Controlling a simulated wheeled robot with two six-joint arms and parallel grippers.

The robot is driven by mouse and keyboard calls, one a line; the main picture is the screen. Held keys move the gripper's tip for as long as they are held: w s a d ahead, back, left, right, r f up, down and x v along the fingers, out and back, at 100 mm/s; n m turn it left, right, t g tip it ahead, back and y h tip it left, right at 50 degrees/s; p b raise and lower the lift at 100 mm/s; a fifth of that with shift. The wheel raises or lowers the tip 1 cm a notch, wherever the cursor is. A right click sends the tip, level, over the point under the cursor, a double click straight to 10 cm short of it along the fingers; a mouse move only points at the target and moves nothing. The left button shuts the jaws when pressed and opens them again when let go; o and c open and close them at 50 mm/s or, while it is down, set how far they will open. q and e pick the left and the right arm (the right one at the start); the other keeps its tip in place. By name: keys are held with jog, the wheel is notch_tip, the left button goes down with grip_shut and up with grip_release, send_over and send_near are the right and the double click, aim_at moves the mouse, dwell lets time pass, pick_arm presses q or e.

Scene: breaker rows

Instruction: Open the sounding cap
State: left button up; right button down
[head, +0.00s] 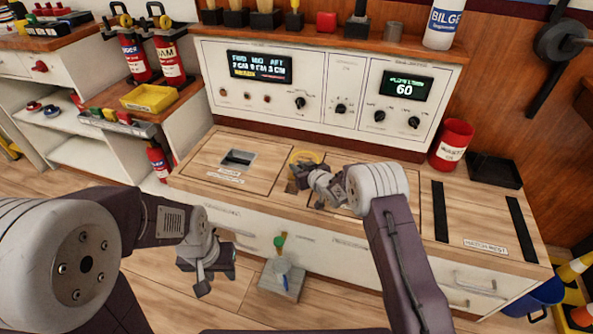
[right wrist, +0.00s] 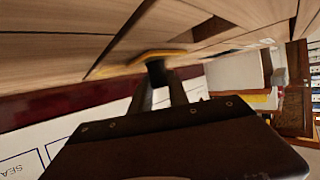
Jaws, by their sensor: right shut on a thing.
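The sounding cap shows as a yellow round rim (head: 306,156) in the wooden counter top, partly hidden behind my right gripper. In the right wrist view its yellow rim (right wrist: 163,54) lies close against the wood, with a black piece (right wrist: 156,73) at its middle. My right gripper (head: 298,184) is at the cap, and its fingers (right wrist: 160,92) are shut on the black piece. I cannot tell from these views whether the cap has turned or lifted. My left gripper (head: 212,284) hangs in front of the counter, away from the cap, and its finger gap is unclear.
A recessed metal hatch (head: 237,160) lies left of the cap. A white gauge panel (head: 315,90) stands behind. A red bucket (head: 452,145) and black tray (head: 495,170) are at right. A grey box with a green-topped lever (head: 281,280) stands below the counter front.

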jog(key=c, duration=1.3)
grip_release()
jog(key=shift+o, duration=0.2)
jog(key=shift+s, duration=0.1)
jog(key=p+v, duration=0.2)
jog(key=v, duration=0.2)
jog(key=p+v, duration=0.2)
jog(key=v, duration=0.2)
jog(key=shift+r+p, duration=0.3)
jog(key=shift+p, duration=0.05)
jog(key=shift+s+d, duration=0.15)
jog(key=shift+s, duration=0.2)
